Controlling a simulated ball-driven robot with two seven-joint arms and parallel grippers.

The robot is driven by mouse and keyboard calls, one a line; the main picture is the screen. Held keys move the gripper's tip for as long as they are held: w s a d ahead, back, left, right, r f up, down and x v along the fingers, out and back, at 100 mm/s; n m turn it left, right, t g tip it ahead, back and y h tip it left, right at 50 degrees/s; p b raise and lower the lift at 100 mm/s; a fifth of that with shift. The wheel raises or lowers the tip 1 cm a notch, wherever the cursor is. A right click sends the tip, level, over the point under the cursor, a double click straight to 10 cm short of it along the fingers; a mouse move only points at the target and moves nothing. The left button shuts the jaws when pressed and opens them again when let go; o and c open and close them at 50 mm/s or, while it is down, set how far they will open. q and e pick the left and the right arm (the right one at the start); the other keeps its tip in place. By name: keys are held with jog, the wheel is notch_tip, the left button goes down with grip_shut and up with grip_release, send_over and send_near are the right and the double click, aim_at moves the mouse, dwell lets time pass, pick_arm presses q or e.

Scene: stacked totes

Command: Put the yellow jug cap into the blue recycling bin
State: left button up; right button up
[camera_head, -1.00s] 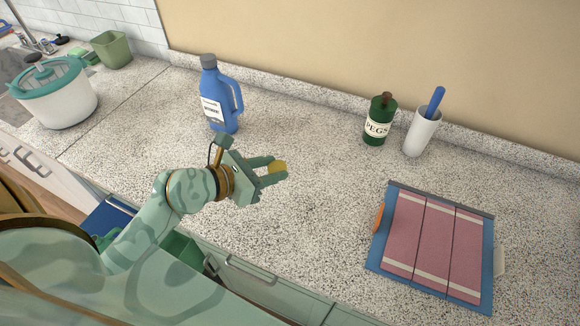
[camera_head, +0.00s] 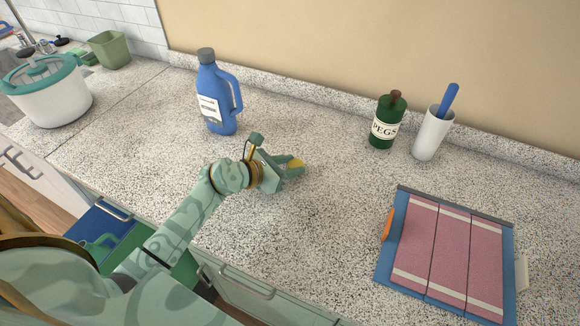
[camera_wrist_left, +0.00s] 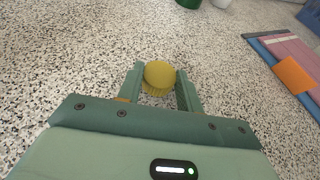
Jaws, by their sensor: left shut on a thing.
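The yellow jug cap (camera_head: 296,163) is held between the fingertips of my left gripper (camera_head: 298,166), above the speckled counter. In the left wrist view the cap (camera_wrist_left: 159,74) sits between the two fingers of the gripper (camera_wrist_left: 160,84), its round top showing. A blue bin (camera_head: 92,222) shows at the lower left, below the counter's front edge, and is partly hidden by my arm. The blue jug (camera_head: 217,102) stands upright behind the gripper. My right gripper is not in view.
A green bin (camera_head: 128,240) is beside the blue one. A blue board with pink panels (camera_head: 420,245) lies at the right. The counter's middle is clear.

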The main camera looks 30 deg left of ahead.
pick_arm(q)
jog(key=shift+r, duration=0.1)
jog(key=o, duration=0.9)
jog(key=shift+o, duration=0.2)
